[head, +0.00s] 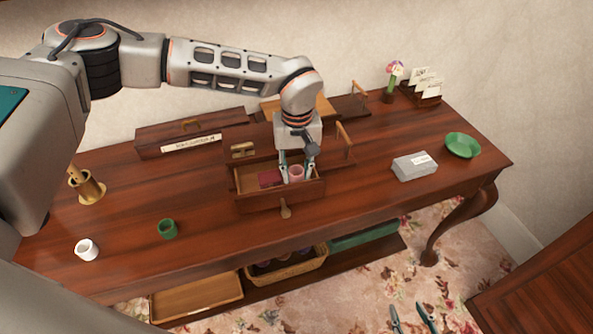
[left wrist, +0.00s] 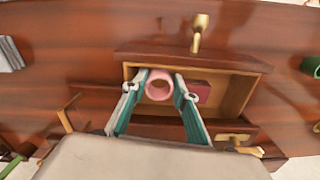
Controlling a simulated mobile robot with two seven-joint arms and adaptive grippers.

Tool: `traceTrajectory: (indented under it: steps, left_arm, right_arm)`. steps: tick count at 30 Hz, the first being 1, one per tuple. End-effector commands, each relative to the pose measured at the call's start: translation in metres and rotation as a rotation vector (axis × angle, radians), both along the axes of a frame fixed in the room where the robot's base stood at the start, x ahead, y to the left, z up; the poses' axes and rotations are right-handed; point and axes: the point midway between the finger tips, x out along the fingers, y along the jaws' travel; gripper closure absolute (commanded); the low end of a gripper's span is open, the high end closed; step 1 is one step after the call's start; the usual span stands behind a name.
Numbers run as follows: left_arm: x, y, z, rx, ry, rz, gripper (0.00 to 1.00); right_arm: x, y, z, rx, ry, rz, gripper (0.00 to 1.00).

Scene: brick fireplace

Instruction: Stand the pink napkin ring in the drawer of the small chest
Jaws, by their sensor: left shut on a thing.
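The pink napkin ring (head: 297,172) is upright, its round opening facing up, between the fingertips of my left gripper (head: 296,174), which is shut on it. The ring is inside the open drawer (head: 275,205) of the small chest (head: 238,154); I cannot tell whether it touches the drawer floor. In the left wrist view the ring (left wrist: 159,84) sits between the two teal fingers, within the drawer (left wrist: 240,95). A dark red block (head: 270,178) lies in the drawer beside the ring. My right gripper (head: 412,318) is at the bottom edge, open and empty, away from the table.
A green ring (head: 167,229) and a white ring (head: 87,249) stand on the table front left, near a brass holder (head: 88,188). A grey box (head: 414,166) and green dish (head: 462,145) are at right. A long wooden box (head: 193,132) lies behind. Tabletop between is clear.

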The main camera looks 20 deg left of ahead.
Motion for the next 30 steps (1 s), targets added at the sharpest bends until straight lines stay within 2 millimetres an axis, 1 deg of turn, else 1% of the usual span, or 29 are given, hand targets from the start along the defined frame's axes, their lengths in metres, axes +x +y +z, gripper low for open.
traceTrajectory:
  steps: [4, 16, 19, 20, 21, 30]
  left_arm:
    - [0.000, 0.000, -0.001, 0.000, 0.000, 0.000, 0.92]
    - [0.000, 0.000, -0.012, 0.000, 0.000, 0.001, 0.92]
    - [0.000, 0.000, -0.012, 0.000, 0.000, 0.001, 0.92]
    - [0.000, 0.000, -0.012, 0.000, 0.000, 0.001, 0.67]
    - [0.000, 0.000, -0.011, 0.000, 0.000, 0.001, 0.65]
    - [0.000, 0.000, -0.008, 0.000, 0.000, 0.000, 0.65]
  right_arm:
    - [0.000, 0.000, 0.000, 0.000, 0.000, 0.000, 0.60]
    - [0.000, 0.000, -0.004, 0.000, 0.001, 0.000, 0.60]
    - [0.000, 0.000, -0.004, 0.000, 0.001, 0.000, 0.60]
    - [0.000, 0.000, -0.004, 0.000, 0.000, 0.000, 0.60]
    - [0.000, 0.000, -0.004, 0.000, 0.000, 0.000, 0.60]
    - [0.000, 0.000, -0.002, 0.000, -0.001, 0.000, 0.60]
